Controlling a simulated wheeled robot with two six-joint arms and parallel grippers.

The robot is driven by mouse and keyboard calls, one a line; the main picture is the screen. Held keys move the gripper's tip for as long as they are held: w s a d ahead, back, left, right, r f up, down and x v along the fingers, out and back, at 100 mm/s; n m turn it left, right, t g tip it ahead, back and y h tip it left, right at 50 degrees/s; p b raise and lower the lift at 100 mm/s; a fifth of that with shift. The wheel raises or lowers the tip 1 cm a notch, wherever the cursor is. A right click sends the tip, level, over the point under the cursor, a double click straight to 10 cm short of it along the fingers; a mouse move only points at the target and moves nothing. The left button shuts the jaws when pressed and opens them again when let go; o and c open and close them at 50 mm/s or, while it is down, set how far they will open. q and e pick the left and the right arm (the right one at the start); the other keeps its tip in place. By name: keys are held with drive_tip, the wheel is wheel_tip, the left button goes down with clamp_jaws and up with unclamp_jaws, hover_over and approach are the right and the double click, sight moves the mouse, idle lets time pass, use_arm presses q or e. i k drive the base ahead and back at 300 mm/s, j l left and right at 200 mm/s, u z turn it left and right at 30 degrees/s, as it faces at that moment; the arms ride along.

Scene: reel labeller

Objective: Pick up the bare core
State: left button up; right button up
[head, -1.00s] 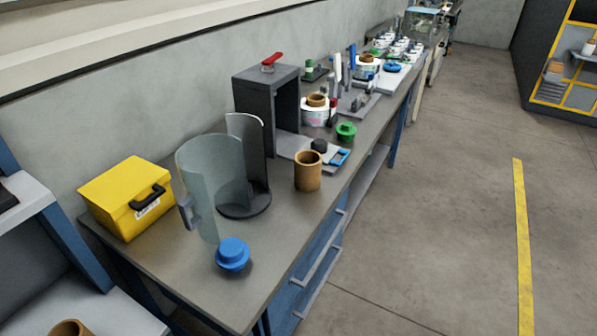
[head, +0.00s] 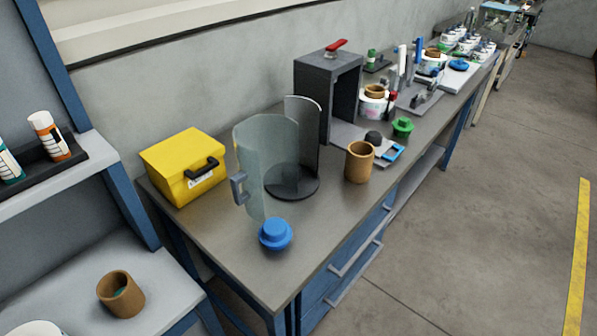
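A brown cardboard core (head: 360,163) stands upright on the grey workbench (head: 225,245), near its front edge, with nothing wound on it. A second brown core (head: 121,294) stands on the lower grey shelf at the lower left; a bit of teal shows inside it. Which of the two the task means I cannot tell. Neither of my grippers is in view.
A blue knob-like piece (head: 275,234), a clear curved guard (head: 268,160), a yellow box (head: 184,166) and a dark press frame (head: 328,95) stand on the bench. Bottles (head: 48,136) stand on the upper left shelf. The floor at right is clear.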

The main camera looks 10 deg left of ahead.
sight(360, 154)
drive_tip(key=i+l, duration=0.2)
drive_tip(key=i+l+u, duration=0.1)
drive_tip(key=l, duration=0.35)
drive_tip(key=i+l, duration=0.45)
drive_tip(key=l, duration=0.2)
drive_tip(key=i+l+u, duration=0.1)
drive_tip(key=l, duration=0.25)
drive_tip(key=i+j, duration=0.05)
